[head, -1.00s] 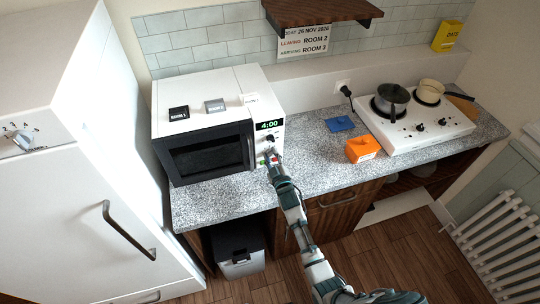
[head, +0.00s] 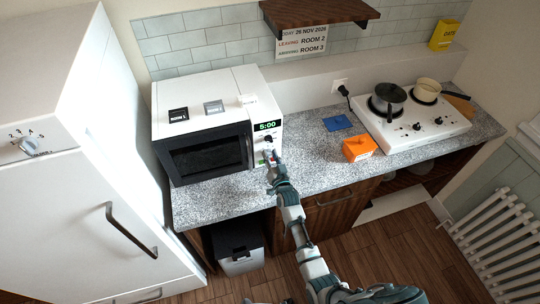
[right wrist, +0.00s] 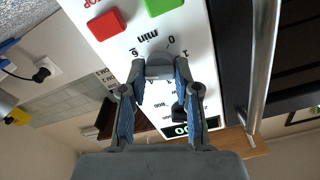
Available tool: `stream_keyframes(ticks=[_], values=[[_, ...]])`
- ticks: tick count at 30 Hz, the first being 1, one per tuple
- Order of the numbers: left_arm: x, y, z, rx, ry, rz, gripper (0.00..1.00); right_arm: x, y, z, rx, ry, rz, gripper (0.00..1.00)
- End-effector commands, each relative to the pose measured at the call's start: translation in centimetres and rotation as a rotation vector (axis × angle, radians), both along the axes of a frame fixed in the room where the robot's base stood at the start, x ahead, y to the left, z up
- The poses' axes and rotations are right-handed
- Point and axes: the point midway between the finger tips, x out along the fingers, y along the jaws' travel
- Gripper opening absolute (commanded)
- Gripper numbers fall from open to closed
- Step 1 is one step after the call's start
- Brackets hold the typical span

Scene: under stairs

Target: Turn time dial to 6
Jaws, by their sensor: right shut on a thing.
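The white microwave (head: 208,88) stands on the speckled counter, and its green display (head: 267,126) reads 5:00. In the right wrist view the control panel (right wrist: 110,50) is upside down, with a grey time dial (right wrist: 159,62) marked "min", 0 and 6. My right gripper (head: 271,160) is at the panel. In the right wrist view its two fingers (right wrist: 160,75) are shut on the time dial, one on each side. A second, black dial (right wrist: 180,108) lies between the fingers and the display. The dial's pointer is hard to read. My left gripper is not in view.
Red (right wrist: 107,24) and green (right wrist: 163,6) buttons sit close to the dial. The microwave door handle (right wrist: 263,65) runs beside the panel. An orange box (head: 359,149), a blue mat (head: 338,123) and a hob (head: 425,120) with pots lie to the right.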

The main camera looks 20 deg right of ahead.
Motion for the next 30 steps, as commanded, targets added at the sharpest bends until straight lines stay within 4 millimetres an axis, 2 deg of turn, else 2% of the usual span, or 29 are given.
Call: stream_keyframes(ticks=[1, 15, 30], values=[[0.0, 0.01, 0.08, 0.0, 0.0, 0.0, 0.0, -0.28, 0.13, -1.07, 0.043, 0.025, 0.003, 0.0], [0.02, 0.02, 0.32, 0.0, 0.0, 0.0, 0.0, -0.28, 0.26, -1.08, 0.366, 0.034, 0.003, 0.0], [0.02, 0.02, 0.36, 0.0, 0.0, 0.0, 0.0, -0.29, 0.31, -1.09, 0.448, 0.037, 0.004, 0.0]])
